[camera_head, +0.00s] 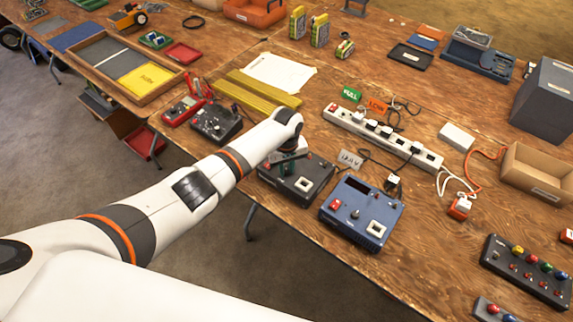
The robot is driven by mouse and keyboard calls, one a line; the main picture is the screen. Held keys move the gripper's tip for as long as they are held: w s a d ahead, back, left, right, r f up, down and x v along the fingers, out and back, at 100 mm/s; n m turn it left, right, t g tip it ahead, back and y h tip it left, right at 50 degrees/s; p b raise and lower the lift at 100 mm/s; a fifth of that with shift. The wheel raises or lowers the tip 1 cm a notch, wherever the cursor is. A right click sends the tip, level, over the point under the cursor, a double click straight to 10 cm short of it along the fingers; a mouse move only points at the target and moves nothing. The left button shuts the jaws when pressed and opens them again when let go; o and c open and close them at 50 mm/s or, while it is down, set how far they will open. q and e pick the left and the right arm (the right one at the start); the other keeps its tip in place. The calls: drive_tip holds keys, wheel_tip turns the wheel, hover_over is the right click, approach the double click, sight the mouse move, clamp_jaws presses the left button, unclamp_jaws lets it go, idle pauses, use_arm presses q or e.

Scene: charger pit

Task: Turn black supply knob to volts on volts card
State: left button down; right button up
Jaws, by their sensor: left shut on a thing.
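The black supply (312,178) lies on the wooden table near its front edge, with a pale square on its panel. My left gripper (284,163) is over the back-left part of that panel and shut; the knob there is hidden by the gripper, and its setting cannot be read. A small grey card with dark writing (350,158), which looks like the volts card, stands just behind and right of the black supply; its writing is too small to read surely. My right gripper is not in view.
A blue supply (350,219) sits close on the right of the black one. A white power strip (345,122) with plugs and cables lies behind. A black device (213,122) and a red meter (178,111) are left of my wrist. Bare table lies right of the blue supply.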

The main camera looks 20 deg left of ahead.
sight(286, 171)
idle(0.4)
use_arm(q)
drive_tip(key=c, duration=1.3)
unclamp_jaws()
drive_tip(key=shift+o, duration=0.2)
wheel_tip(286, 171, up, 12)
drive_tip(key=shift+b, duration=0.35)
